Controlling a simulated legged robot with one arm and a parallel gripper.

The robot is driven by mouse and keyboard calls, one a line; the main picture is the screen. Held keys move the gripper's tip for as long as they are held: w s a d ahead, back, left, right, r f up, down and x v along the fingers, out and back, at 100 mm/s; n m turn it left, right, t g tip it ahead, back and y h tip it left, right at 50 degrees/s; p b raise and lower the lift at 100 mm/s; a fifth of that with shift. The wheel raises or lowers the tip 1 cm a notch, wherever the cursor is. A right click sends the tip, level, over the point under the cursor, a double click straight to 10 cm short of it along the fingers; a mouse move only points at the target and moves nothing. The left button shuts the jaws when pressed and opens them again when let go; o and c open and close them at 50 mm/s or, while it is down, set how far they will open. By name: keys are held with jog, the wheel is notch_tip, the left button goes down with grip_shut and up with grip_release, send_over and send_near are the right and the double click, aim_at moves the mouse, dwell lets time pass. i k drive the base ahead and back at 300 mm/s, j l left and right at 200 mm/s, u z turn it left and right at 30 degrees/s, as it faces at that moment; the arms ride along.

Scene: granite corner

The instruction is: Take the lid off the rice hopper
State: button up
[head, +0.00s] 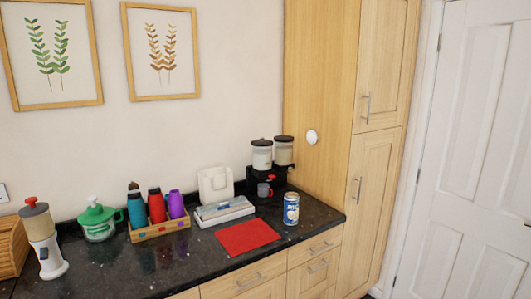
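A twin dispenser stands on the dark granite counter in the back right corner, against the wooden cabinet side. It has two clear, pale-filled hoppers, a left hopper (262,157) and a right hopper (284,155), above a black base (257,184). The left hopper wears a black lid (262,142) and the right hopper wears a black lid (284,138). Both lids look seated. I cannot tell from this view which hopper holds rice. My gripper is not in view.
A grey mug (264,190) stands at the dispenser's front. A blue and white can (291,208) stands right of a red mat (247,237). A white box (224,211), a bottle tray (160,231), a green-lidded jar (99,222) and a grinder (44,244) stand left.

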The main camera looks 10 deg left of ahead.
aim_at(261, 142)
jog(key=u, duration=0.25)
jog(key=i+l+u, duration=0.15)
jog(key=u, duration=0.25)
jog(key=i+l+u, duration=0.3)
jog(key=u, duration=0.15)
jog(key=i+l+u, duration=0.25)
jog(key=u, duration=0.15)
jog(key=i+l+u, duration=0.15)
jog(key=l+u, duration=0.3)
